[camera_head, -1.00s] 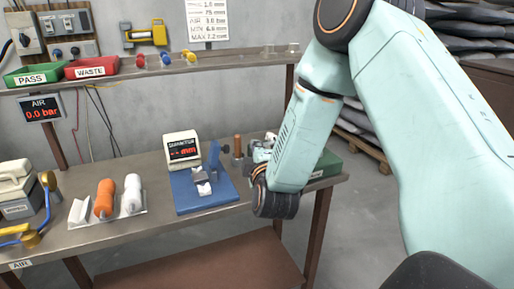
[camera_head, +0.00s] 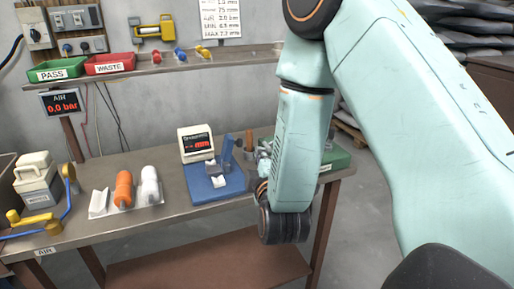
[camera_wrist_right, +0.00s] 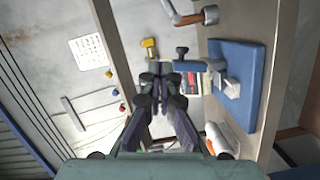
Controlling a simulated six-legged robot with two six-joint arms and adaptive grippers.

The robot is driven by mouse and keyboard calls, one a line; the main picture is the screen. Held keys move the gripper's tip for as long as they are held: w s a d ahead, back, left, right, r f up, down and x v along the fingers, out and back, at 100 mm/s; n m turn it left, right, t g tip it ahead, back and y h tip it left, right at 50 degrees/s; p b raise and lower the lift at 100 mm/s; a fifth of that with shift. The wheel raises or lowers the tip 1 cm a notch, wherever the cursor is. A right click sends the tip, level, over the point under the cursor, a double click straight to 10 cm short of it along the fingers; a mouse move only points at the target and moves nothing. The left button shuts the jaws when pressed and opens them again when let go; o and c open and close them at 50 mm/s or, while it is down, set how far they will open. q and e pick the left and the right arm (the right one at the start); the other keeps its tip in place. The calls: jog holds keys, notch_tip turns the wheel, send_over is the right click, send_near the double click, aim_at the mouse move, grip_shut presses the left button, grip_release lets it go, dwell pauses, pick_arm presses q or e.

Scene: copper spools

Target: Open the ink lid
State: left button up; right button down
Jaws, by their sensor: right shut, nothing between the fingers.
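I cannot pick out an ink container or its lid for certain in either view. A pale lidded box with a handle (camera_head: 36,172) stands at the bench's left end; its front label is too small to read. My right gripper (camera_wrist_right: 161,76) shows in the right wrist view with its fingers together and nothing between them. It is over the bench near the blue fixture (camera_wrist_right: 243,75), apart from it in the picture. In the head view, my right wrist hides most of the gripper. My left gripper is not in view.
The blue fixture (camera_head: 202,188) stands mid-bench beside a small display (camera_head: 194,145). Orange (camera_head: 124,190) and white (camera_head: 150,186) rolls lie left of it. A green tray (camera_head: 337,158) is at the right end. A shelf (camera_head: 215,63) with red (camera_head: 110,66) and green bins (camera_head: 58,70) runs behind.

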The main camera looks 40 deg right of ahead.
jog(key=shift+v, duration=1.05)
